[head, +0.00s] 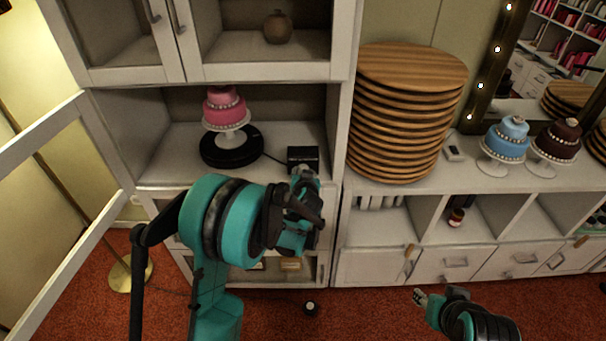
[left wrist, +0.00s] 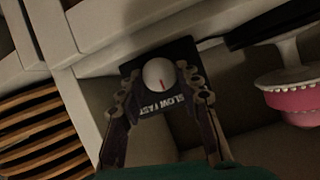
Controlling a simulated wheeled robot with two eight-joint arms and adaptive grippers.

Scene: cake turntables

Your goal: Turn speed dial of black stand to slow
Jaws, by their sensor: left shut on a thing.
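The black stand (head: 222,152) is on the left cabinet's shelf with a pink tiered cake (head: 224,109) on it. A cable runs from it to a black control box (head: 302,155) near the shelf's front right.
A tall stack of wooden boards (head: 408,110) stands right of the shelf. Blue (head: 507,138) and brown (head: 557,141) cakes stand farther right. An open cabinet door (head: 45,133) is at left. The shelf's side wall (head: 338,120) is close to the box.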

